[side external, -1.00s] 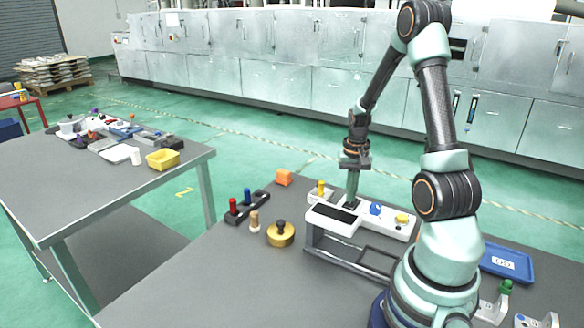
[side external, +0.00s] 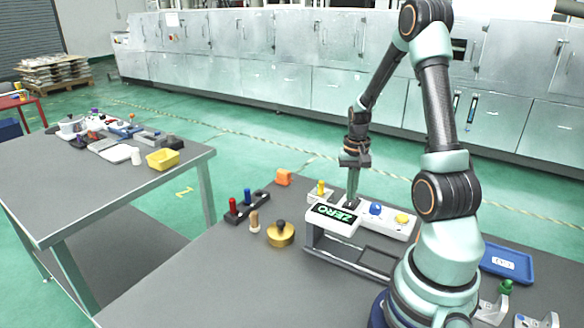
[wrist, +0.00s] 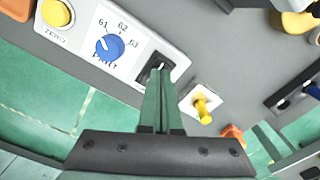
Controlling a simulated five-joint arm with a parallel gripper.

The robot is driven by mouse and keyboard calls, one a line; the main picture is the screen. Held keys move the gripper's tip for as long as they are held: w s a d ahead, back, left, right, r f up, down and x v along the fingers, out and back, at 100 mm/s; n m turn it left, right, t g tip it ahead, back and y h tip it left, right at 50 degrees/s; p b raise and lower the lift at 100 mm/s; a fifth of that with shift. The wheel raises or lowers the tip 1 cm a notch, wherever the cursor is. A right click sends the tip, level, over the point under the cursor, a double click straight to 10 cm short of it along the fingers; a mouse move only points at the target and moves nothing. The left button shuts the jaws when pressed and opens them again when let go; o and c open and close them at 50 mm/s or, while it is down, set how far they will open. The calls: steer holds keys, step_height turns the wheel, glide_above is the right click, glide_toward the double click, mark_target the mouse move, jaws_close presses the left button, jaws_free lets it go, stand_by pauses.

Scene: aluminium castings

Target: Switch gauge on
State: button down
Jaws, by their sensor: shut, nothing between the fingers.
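The gauge (side external: 393,224) is a white panel on a grey frame. My gripper (side external: 352,197) is shut and empty, pointing down. In the wrist view its fingertips (wrist: 160,72) are at the black switch recess (wrist: 155,58), hiding much of it. A small white switch part shows beside the tips.
A white block with a yellow peg (side external: 320,190) stands just behind the gauge. An orange block (side external: 284,177), a brass weight (side external: 281,234) and a rack with red and blue pegs (side external: 246,206) lie to the left. A blue tray (side external: 507,263) is at the right.

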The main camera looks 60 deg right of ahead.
mark_target(348, 205)
step_height(348, 205, up, 6)
steer(key=shift+f, duration=0.25)
stand_by(0.4)
steer(key=w+a+r+n+t+h, duration=0.15)
steer(key=w+a+r+n, duration=0.35)
steer(key=a+r, duration=0.6)
steer(key=s+a+r+n+t, duration=0.1)
steer(key=a+n+t, duration=0.1)
steer(key=a, duration=0.6)
steer(key=s+a+r+n+t+y, duration=0.1)
steer(key=a+r+n+t, duration=0.1)
steer(key=a+n, duration=0.3)
steer(key=a, duration=0.3)
steer(key=shift+a, duration=0.35)
steer(key=shift+y, duration=0.25)
